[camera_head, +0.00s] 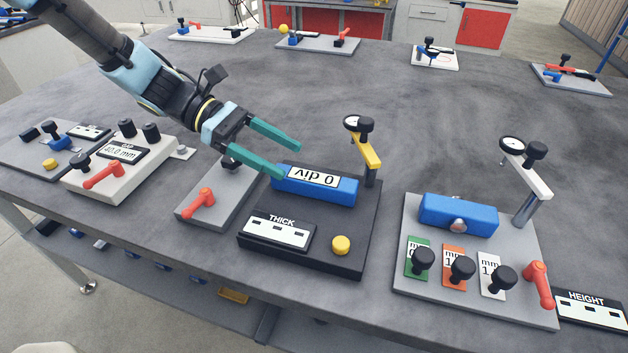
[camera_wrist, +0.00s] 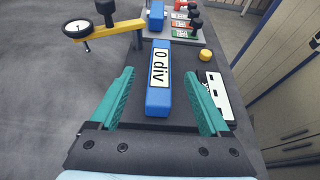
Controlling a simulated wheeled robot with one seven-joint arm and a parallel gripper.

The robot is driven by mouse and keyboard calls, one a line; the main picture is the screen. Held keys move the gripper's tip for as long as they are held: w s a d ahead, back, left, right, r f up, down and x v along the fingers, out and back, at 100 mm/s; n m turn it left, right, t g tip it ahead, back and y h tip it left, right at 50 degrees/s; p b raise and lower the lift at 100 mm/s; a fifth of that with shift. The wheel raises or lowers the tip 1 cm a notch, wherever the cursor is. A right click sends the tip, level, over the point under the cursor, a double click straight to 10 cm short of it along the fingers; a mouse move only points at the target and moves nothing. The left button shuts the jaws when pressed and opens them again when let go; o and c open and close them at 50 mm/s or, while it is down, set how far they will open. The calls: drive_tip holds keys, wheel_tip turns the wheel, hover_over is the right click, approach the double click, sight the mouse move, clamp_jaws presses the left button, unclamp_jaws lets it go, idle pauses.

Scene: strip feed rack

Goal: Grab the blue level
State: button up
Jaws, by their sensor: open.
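The blue level (camera_head: 314,185) is a blue bar with a white label reading "0 div". It lies on the black THICK fixture (camera_head: 290,256), behind the white label plate. In the wrist view the blue level (camera_wrist: 159,98) runs lengthwise away from me, its near end between my fingers. My gripper (camera_head: 290,160) has green fingers and is open, at the left end of the level. In the wrist view my gripper (camera_wrist: 163,92) has one finger on each side of the bar, with gaps on both sides. Nothing is held.
A dial gauge on a yellow arm (camera_head: 369,152) stands behind the level's right end. A yellow knob (camera_head: 341,245) sits in front. Another fixture at right carries a second blue block (camera_head: 458,215). A grey plate with a red lever (camera_head: 199,203) is at left.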

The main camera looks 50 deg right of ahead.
sight(311, 176)
drive_tip(key=shift+f+p+x, duration=0.2)
drive_tip(key=shift+p+x, duration=0.25)
drive_tip(key=shift+x, duration=1)
drive_tip(key=shift+f+p+x, duration=0.2)
drive_tip(key=shift+p+x, duration=0.25)
drive_tip(key=shift+x, duration=0.95)
drive_tip(key=shift+w, duration=0.1)
clamp_jaws()
